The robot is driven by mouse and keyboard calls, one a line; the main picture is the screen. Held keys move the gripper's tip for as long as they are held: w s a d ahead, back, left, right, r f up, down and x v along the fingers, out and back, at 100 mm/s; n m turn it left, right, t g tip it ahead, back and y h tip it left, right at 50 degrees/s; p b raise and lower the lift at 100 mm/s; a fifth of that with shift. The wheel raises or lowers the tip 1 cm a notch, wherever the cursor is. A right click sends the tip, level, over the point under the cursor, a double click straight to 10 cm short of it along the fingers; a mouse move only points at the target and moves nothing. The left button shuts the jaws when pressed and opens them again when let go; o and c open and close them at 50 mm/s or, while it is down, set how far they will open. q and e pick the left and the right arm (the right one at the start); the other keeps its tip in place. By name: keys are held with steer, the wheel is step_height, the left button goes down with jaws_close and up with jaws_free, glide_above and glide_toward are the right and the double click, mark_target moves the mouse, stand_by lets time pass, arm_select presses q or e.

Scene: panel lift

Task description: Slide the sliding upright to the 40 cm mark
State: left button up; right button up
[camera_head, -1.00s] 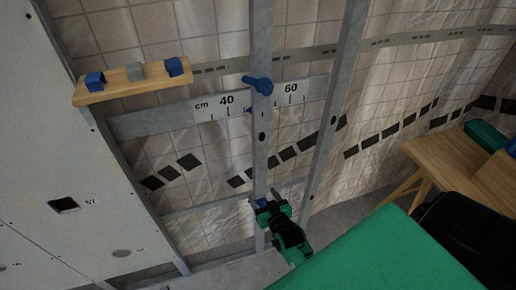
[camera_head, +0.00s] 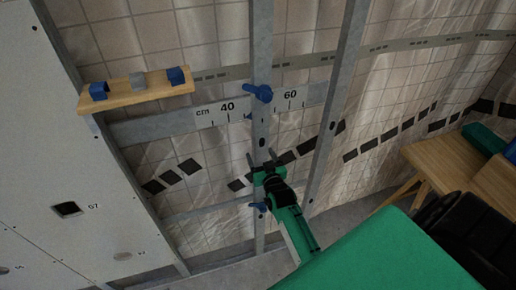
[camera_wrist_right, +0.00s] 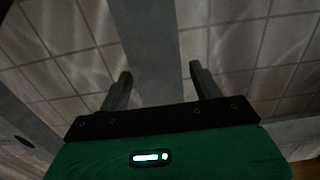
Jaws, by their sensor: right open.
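The sliding upright (camera_head: 261,60) is a grey metal stud standing between the 40 and 60 numbers of the white cm scale (camera_head: 212,113), on the rail. My left gripper is out of view.
A second grey stud (camera_head: 337,100) stands to the right. A wooden shelf (camera_head: 140,97) with blue and grey blocks hangs at the upper left, by a pale panel (camera_head: 60,130). A wooden table (camera_head: 440,160) is at the right. Tiled wall shows behind the frame.

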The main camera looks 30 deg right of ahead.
steer(key=shift+x, duration=1.8)
steer(key=shift+c, duration=0.4)
